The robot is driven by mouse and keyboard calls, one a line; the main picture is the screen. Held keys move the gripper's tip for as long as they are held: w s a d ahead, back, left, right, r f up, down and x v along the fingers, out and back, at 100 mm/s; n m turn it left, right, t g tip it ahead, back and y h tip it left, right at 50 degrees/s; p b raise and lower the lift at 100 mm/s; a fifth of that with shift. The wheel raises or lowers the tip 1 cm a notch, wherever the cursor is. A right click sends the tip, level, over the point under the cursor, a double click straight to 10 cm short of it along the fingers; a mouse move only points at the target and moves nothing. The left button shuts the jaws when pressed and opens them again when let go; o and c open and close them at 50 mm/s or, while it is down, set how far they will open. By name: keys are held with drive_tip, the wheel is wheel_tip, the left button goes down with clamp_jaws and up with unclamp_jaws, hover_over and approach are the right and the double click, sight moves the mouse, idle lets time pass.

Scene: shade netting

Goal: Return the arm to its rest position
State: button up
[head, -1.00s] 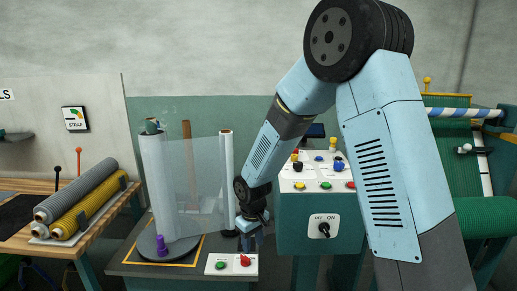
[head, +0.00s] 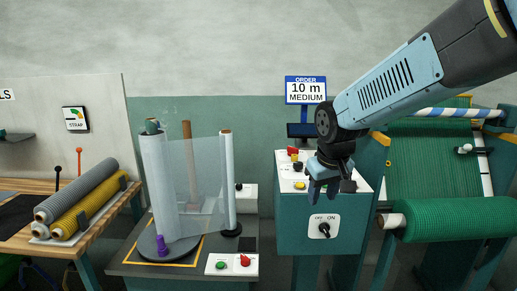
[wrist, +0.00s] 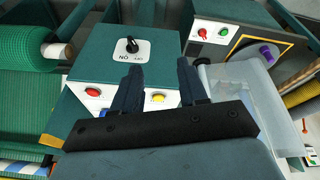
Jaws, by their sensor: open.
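My arm reaches in from the upper right of the head view. My gripper (head: 323,190) hangs in front of the green control box (head: 290,235), above its OFF/ON switch (head: 323,229). It is open, with nothing between its fingers. In the wrist view the two dark fingers of my gripper (wrist: 158,90) stand apart over the control box (wrist: 108,48), with the black switch knob (wrist: 131,45) beyond them. Part of the box's button panel is hidden behind my gripper.
A wrapping stand (head: 170,256) with a film-wrapped roll (head: 160,185) is at left of the box. A green net roll (head: 455,219) lies at right. An order sign (head: 305,90) reads 10 m MEDIUM. Grey and yellow rolls (head: 85,213) lie on the bench. Open wall shows above.

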drive_tip(key=s+d+r+m+t, duration=0.1)
drive_tip(key=s+d+r, duration=0.2)
drive_tip(key=s, duration=0.4)
drive_tip(key=s+d+r+m+t, duration=0.1)
drive_tip(key=s+d+r+m, duration=0.1)
drive_tip(key=s, duration=0.5)
drive_tip(key=d+r, duration=0.1)
drive_tip(key=d, duration=0.1)
drive_tip(key=shift+d+r, duration=0.35)
idle(1.0)
